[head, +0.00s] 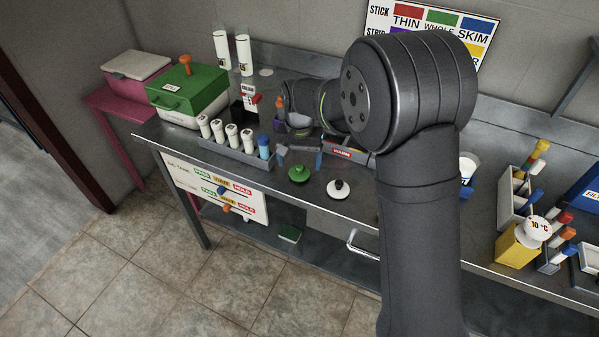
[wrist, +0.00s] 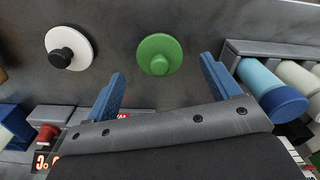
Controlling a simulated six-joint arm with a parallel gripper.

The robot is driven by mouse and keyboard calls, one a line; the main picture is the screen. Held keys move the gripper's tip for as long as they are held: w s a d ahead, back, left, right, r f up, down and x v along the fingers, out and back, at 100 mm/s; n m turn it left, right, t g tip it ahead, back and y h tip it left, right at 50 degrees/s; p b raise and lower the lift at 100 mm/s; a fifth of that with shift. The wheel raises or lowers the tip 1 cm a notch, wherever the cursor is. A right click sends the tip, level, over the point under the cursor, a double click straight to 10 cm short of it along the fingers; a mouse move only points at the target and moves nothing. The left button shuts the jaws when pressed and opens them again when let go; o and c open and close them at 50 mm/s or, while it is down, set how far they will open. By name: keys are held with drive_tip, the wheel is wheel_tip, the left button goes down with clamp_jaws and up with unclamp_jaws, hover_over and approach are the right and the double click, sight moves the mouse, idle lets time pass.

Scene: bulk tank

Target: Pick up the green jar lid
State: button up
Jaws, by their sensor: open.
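The green jar lid (head: 299,174) is a round disc with a raised knob, lying flat on the grey metal bench near its front edge. It also shows in the wrist view (wrist: 159,54), a little beyond the fingertips and between their lines. My gripper (head: 301,157) is open and empty, with its blue fingers apart behind the lid in the head view. In the wrist view my gripper (wrist: 160,68) has one finger on each side, and neither touches the lid.
A grey rack (head: 226,157) of white-capped bottles and one blue bottle (head: 264,146) stands close on the left. Bare bench lies around the lids.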

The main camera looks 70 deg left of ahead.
drive_tip(key=shift+f, duration=1.45)
drive_tip(key=c, duration=1.1)
drive_tip(key=shift+o, duration=0.2)
drive_tip(key=shift+r, duration=0.1)
wheel_tip(320, 180, up, 4)
drive_tip(key=shift+r, duration=0.1)
drive_tip(key=w+d+r+m, duration=0.1)
drive_tip(key=w+d+r, duration=0.3)
drive_tip(key=w, duration=0.7)
drive_tip(key=w+d+r+m, duration=0.2)
drive_tip(key=w+d+r, duration=0.2)
drive_tip(key=w, duration=0.8)
drive_tip(key=w+d+r+m, duration=0.2)
drive_tip(key=w+d+r, duration=0.2)
drive_tip(key=w, duration=0.8)
drive_tip(key=shift+d+r, duration=0.2)
drive_tip(key=shift+d, duration=0.35)
